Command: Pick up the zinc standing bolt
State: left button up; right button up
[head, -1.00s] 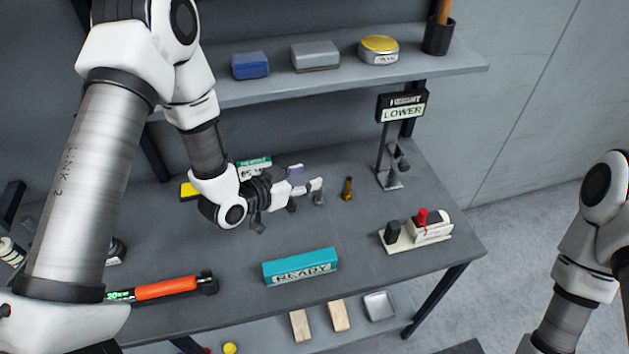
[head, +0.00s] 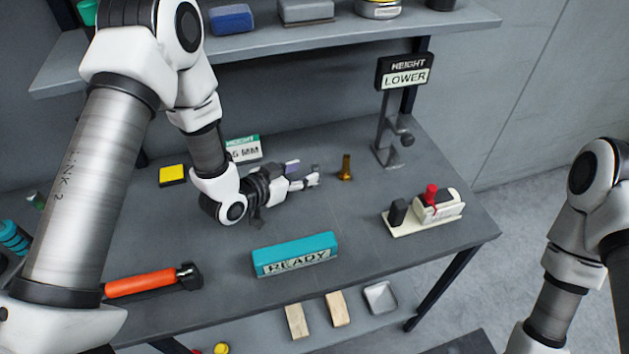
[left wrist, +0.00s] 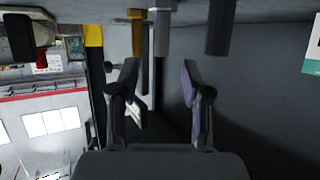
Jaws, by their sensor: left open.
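The zinc bolt (left wrist: 162,28) is grey and shows upside down in the left wrist view, ahead of the gap between my left fingers. In the head view it is mostly hidden at my left fingertips. A brass bolt (head: 346,168) stands just right of the gripper; it also shows in the left wrist view (left wrist: 137,30). A dark bolt (left wrist: 219,28) is on the zinc bolt's other side, hidden in the head view. My left gripper (head: 303,174) is open, low over the table, with purple finger pads; its fingers (left wrist: 160,75) show nothing held. My right gripper is out of view.
A teal READY block (head: 295,256) lies near the table's front. A LOWER sign stand (head: 388,150) and a cream base with a red-knobbed device (head: 425,222) are to the right. A yellow block (head: 172,175) and orange-handled tool (head: 145,284) are left.

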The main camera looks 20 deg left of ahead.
aim_at(314, 167)
pick_arm(q)
jog(key=p+x, duration=0.2)
jog(key=x, duration=0.3)
jog(key=shift+w, duration=0.15)
jog(key=shift+w+f, duration=0.15)
jog(key=shift+w, duration=0.1)
jog(key=shift+s+d, duration=0.1)
jog(key=shift+c, duration=0.4)
grip_shut()
